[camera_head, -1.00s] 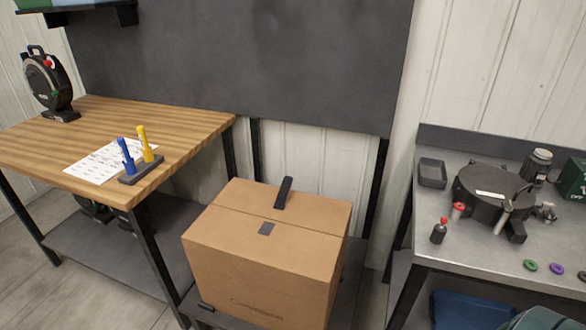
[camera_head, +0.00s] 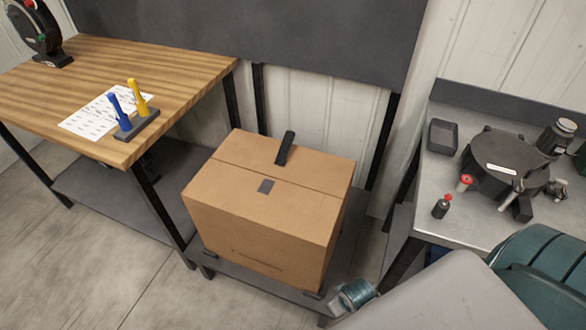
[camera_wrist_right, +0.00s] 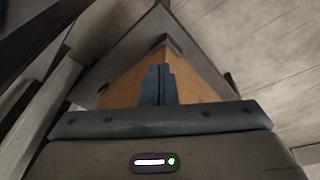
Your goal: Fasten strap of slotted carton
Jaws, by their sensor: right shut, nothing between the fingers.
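The brown carton (camera_head: 270,220) stands closed, with a seam across its top. A black strap (camera_head: 285,148) sticks up, tilted, from the rear part of the top. My right gripper (camera_head: 352,296) is low beside the carton's front right corner, shut and empty. In the right wrist view its fingers (camera_wrist_right: 158,84) are together, with part of the carton (camera_wrist_right: 184,62) beyond them. My left gripper is out of view.
The carton sits on a low dark platform (camera_head: 250,279). A wooden table (camera_head: 190,75) at left holds a paper sheet and a stand with blue and yellow tools. A metal bench (camera_head: 420,215) at right holds a round black device (camera_head: 500,170). Open floor lies at front left.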

